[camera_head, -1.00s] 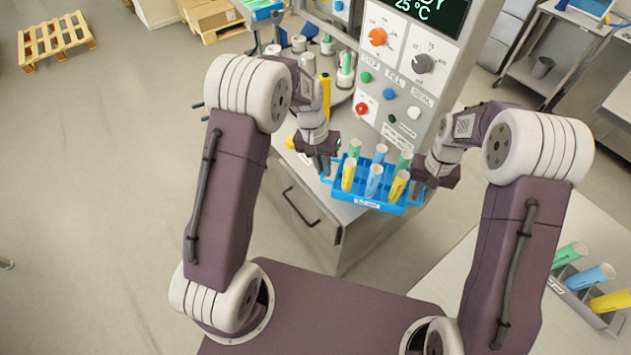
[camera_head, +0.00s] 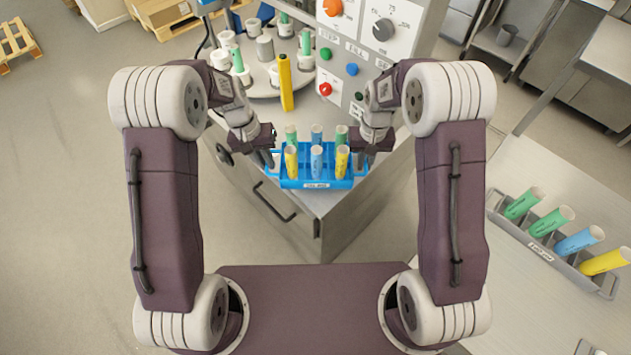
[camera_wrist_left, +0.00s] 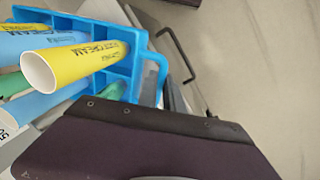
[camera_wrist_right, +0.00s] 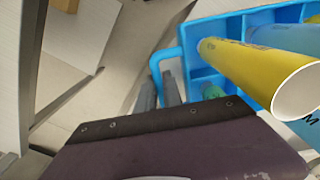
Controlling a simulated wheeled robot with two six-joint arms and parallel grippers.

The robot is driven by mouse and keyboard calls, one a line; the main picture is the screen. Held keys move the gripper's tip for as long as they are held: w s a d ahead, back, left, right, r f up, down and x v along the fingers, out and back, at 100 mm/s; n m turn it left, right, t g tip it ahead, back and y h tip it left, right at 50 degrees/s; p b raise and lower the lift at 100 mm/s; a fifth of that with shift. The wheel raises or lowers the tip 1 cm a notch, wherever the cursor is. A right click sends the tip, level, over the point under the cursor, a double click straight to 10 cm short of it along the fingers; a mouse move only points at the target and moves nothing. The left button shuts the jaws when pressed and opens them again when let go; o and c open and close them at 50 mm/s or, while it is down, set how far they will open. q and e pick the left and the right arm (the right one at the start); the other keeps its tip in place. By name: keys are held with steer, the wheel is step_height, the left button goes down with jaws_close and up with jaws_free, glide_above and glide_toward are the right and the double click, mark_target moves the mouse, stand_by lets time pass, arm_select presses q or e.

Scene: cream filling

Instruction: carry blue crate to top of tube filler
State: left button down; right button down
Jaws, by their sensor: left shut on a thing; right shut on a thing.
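The blue crate (camera_head: 292,184) is in the middle of the head view and holds several upright green, blue and yellow tubes. My left gripper (camera_head: 271,160) is shut on the crate's left handle, and my right gripper (camera_head: 363,161) is shut on its right handle. The crate looks level, over the front corner of the tube filler (camera_head: 335,213); I cannot tell whether it touches the top. The left wrist view shows the crate's rim and handle (camera_wrist_left: 160,75) with a yellow tube.
Behind the crate stands a round carousel (camera_head: 262,90) with several holders, beside a yellow post (camera_head: 286,82) and the control panel (camera_head: 352,60). A grey rack (camera_head: 555,255) of tubes lies on the right table (camera_head: 520,300).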

mark_target(362, 178)
arm_select(q)
steer(key=shift+w+a+f, duration=0.1)
steer(key=shift+w+a, duration=0.05)
steer(key=shift+a, duration=0.15)
arm_select(e)
steer(key=shift+w+d+f, duration=0.1)
steer(key=shift+d, duration=0.15)
arm_select(q)
steer(key=shift+f, duration=0.1)
